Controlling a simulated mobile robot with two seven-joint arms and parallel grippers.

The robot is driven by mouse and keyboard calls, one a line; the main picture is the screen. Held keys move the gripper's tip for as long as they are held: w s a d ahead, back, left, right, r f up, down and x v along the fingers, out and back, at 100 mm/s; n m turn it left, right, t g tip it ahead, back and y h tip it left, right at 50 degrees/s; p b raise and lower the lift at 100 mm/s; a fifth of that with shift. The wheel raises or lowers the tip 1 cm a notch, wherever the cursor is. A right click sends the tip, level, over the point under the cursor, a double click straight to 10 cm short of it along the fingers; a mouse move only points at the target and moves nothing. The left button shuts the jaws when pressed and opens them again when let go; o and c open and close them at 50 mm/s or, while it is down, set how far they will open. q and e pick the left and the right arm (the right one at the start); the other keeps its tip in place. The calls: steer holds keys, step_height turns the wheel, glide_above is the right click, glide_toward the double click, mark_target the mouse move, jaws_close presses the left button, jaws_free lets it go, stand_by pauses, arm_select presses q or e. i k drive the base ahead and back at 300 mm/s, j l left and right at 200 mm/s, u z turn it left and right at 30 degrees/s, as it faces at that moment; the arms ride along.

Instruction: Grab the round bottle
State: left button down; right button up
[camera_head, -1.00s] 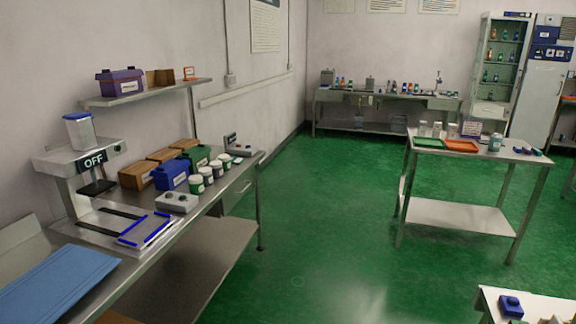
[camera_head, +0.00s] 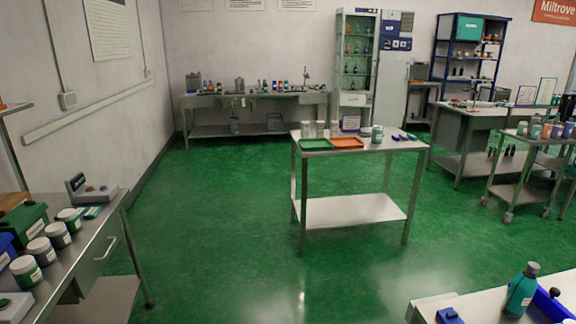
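Several containers could be the round bottle, and I cannot tell which one it is. A teal bottle with a grey cap and a pale label (camera_head: 522,290) stands upright on the white-topped table at the bottom right. A small pale round container with a label (camera_head: 377,134) stands on the middle steel table. Several round white-and-green jars (camera_head: 26,271) stand in a row on the left bench. Neither of my grippers shows in this view.
The middle steel table (camera_head: 350,212) holds a green tray (camera_head: 316,144) and an orange tray (camera_head: 347,142). A wheeled cart (camera_head: 522,174) stands at the right. The green floor between the benches is clear.

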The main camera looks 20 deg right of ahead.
mark_target(521, 290)
steer(key=i+j+z, duration=0.1)
steer(key=i+z, duration=0.25)
steer(key=i, duration=1)
steer(key=i+z, duration=0.45)
steer(key=i+j+z, duration=0.2)
steer(key=i+z, duration=0.25)
steer(key=i, duration=0.15)
steer(key=i+z, duration=0.2)
steer(key=z, duration=0.25)
steer(key=i+z, duration=0.25)
steer(key=z, duration=0.2)
steer(key=i+z, duration=0.2)
steer(key=z, duration=0.25)
